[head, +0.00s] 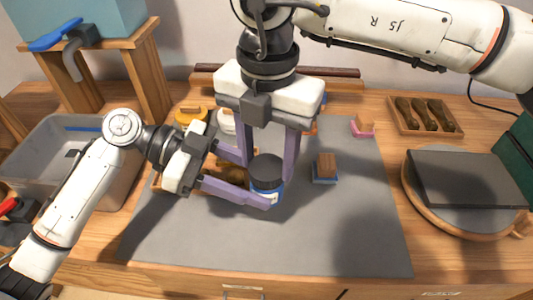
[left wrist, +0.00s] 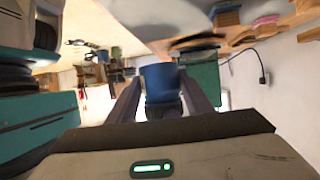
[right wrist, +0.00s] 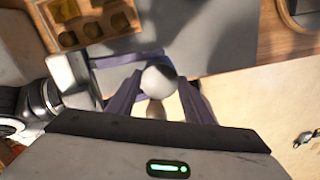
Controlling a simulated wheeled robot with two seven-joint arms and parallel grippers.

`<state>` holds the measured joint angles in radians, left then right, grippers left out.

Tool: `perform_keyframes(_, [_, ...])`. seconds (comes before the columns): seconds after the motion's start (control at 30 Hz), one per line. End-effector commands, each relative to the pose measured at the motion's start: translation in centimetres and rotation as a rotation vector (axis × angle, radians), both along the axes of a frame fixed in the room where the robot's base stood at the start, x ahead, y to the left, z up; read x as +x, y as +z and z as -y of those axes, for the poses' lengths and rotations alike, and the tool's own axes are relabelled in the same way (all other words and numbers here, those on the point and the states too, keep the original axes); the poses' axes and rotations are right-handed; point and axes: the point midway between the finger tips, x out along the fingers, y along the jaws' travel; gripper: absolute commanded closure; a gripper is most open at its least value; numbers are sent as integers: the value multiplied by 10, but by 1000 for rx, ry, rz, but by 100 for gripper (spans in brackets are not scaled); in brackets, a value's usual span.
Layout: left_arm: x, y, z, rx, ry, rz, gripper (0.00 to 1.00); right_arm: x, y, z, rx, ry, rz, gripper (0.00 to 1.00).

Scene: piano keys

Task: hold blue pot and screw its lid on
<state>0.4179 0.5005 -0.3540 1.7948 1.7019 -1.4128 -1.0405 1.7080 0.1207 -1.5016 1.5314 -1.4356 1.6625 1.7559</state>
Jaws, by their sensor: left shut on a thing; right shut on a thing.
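The blue pot (head: 275,195) stands upright over the grey mat, with a dark round lid (head: 266,167) on its top. Whether the lid is fully seated cannot be told. My left gripper (head: 257,184) comes in from the left and is shut on the pot's body; the blue body also shows between its fingers in the left wrist view (left wrist: 160,82). My right gripper (head: 268,160) points down from above and is shut on the lid. In the right wrist view a pale round top (right wrist: 159,80) sits between its fingers. The fingers partly hide the pot.
The grey mat (head: 340,235) is clear in front. A small blue block with a wooden top (head: 325,169) stands right of the pot. A tray of brown pieces (head: 424,116), a round board with a dark slab (head: 468,180) and a grey bin (head: 65,160) lie around. A yellow-lidded pot (head: 190,116) stands behind.

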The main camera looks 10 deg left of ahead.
Motion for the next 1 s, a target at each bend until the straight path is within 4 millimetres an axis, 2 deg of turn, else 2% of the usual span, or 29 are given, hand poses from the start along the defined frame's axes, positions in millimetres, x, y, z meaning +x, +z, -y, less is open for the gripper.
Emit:
perform_keyframes(0.2, [0, 0, 0, 0, 0, 0, 100, 0, 1, 1, 0, -489, 3, 75])
perform_keyframes(0.4, [0, 0, 0, 0, 0, 0, 100, -1, 0, 2, 1, -819, 3, 75])
perform_keyframes(0.53, [0, 0, 0, 0, 0, 0, 100, -1, 0, 1, 1, -809, 3, 75])
perform_keyframes(0.57, [0, 0, 0, 0, 0, 0, 100, -1, 0, 1, 1, -808, 3, 51])
perform_keyframes(0.67, [0, 0, 0, 0, 0, 0, 100, -1, 0, 2, 1, -807, 3, 35])
perform_keyframes(1.0, [0, 1, 0, -1, 0, 1, 100, -1, 2, 1, 0, -806, 3, 35])
